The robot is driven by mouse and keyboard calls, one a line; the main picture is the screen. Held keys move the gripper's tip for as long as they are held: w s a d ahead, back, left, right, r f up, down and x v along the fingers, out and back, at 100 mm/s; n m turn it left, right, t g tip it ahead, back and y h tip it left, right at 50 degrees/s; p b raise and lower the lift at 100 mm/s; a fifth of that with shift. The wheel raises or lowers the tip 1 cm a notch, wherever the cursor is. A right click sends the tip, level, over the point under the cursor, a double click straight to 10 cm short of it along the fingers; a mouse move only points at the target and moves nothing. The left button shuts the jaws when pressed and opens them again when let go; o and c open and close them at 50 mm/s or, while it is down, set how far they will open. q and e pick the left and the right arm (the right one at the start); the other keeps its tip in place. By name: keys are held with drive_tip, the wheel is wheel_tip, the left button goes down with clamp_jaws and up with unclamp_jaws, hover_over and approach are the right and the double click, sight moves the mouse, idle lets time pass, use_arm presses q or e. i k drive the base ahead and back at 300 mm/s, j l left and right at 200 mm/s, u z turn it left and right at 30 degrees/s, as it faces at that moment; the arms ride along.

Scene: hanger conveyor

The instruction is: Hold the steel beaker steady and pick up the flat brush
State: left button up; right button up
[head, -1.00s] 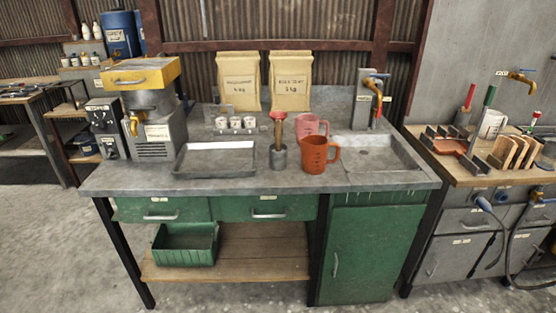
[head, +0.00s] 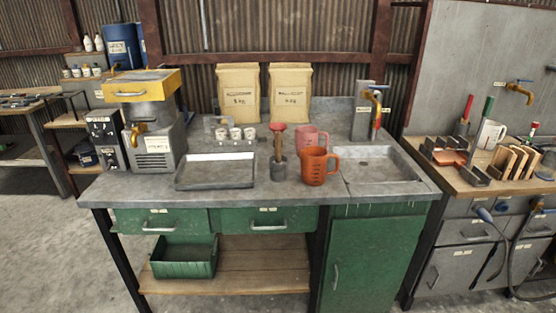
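The steel beaker (head: 279,171) is a small grey metal cup standing upright on the grey worktop, left of an orange-red measuring jug (head: 315,168). A tool with a tan shaft and a flared red top (head: 278,127) stands in the beaker. Its lower end is hidden inside, and I cannot tell for sure whether it is the flat brush. Neither of my grippers shows in the head view.
A shallow metal tray (head: 180,184) lies left of the beaker. A pink jug (head: 309,137) stands behind the orange-red one. A sink (head: 408,176) with a tap is at the right.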

sight(277, 134)
drive_tip(key=i+l, duration=0.15)
drive_tip(key=i, duration=0.75)
